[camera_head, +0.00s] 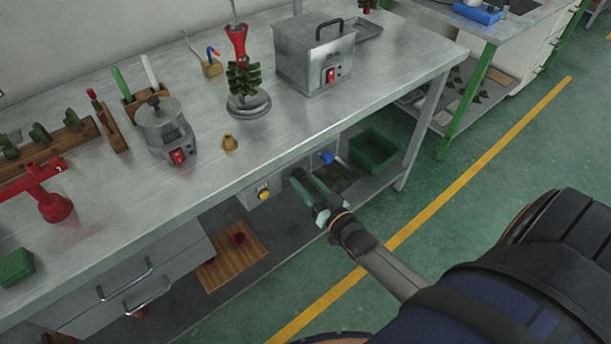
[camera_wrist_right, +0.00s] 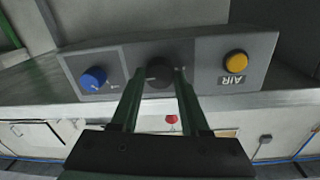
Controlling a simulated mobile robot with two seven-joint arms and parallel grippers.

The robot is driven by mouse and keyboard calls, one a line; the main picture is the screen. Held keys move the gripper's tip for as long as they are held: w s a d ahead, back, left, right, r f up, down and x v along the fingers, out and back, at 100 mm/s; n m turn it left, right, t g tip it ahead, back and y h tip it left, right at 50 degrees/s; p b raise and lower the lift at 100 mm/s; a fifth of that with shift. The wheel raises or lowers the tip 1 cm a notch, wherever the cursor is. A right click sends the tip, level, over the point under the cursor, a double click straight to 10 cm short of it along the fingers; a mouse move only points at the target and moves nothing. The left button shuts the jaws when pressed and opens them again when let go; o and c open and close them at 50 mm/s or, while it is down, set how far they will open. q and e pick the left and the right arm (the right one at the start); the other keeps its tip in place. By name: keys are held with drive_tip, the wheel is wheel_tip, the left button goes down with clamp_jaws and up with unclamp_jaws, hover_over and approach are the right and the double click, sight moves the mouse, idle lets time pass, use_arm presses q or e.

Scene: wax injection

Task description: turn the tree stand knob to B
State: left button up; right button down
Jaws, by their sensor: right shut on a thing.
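My right gripper (camera_head: 303,182) reaches under the front of the bench to a grey control box (camera_head: 282,182). In the right wrist view, my right gripper (camera_wrist_right: 160,82) is shut on a black knob (camera_wrist_right: 159,77) at the middle of the panel, one green finger on each side. Small pale marks show beside the knob, too small to read, so its setting cannot be told. A blue knob (camera_wrist_right: 93,78) is left of it, and a yellow button (camera_wrist_right: 236,62) marked AIR, upside down, is right of it. My left gripper is not in view.
The metal bench top (camera_head: 300,125) overhangs the box. On it stand a wax tree on a round base (camera_head: 249,106), a grey metal box (camera_head: 314,60) and a small pot (camera_head: 168,135). A green bin (camera_head: 374,150) sits on the shelf below.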

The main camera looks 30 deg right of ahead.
idle(0.3)
drive_tip(key=shift+c, duration=2)
unclamp_jaws()
drive_tip(key=shift+s, duration=0.1)
drive_tip(key=s, duration=1.2)
drive_tip(key=shift+s+d, duration=0.15)
drive_tip(key=s+a+f+n+g+y+p, duration=0.1)
drive_tip(key=s+a+n+g+p, duration=0.1)
drive_tip(key=a, duration=0.4)
drive_tip(key=s+a+f+n+g+y+p, duration=0.1)
drive_tip(key=s+a+f+n+g+p, duration=0.1)
drive_tip(key=s+a+g+p, duration=0.2)
drive_tip(key=a+g, duration=0.3)
drive_tip(key=shift+s, duration=0.25)
